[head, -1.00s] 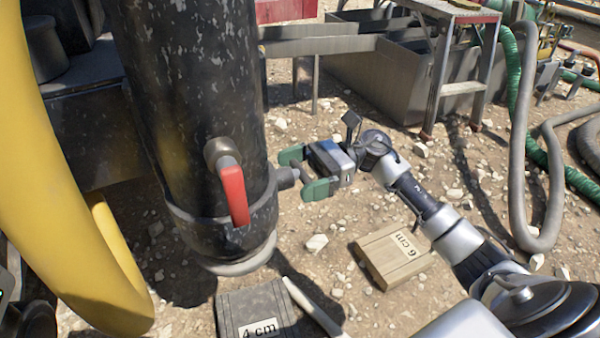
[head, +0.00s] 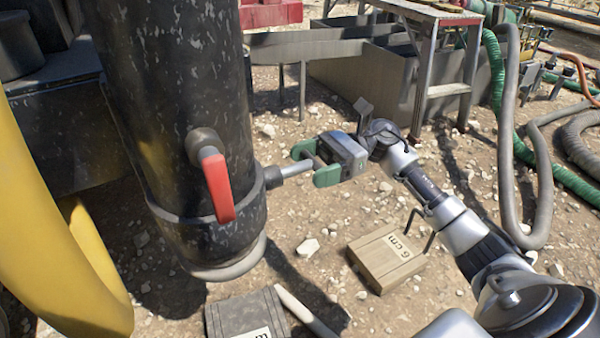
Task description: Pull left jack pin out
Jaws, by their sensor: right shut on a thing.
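The jack leg (head: 175,90) is a thick, dark, worn cylinder standing upright left of centre. A grey jack pin (head: 296,169) sticks out of a dark collar on its right side, with a length of bare shaft showing. My right gripper (head: 319,164), with green fingers, is shut on the pin's outer end, to the right of the leg. The fingers partly hide that end. The pin's inner end is out of sight in the collar or leg. My left gripper is not in view.
A red lever (head: 218,187) hangs on the leg's front. A wooden block marked 6 cm (head: 386,258) and a dark block (head: 245,312) lie on the stony ground. A yellow hose (head: 45,230) curves at left; a metal stand (head: 425,70) stands behind.

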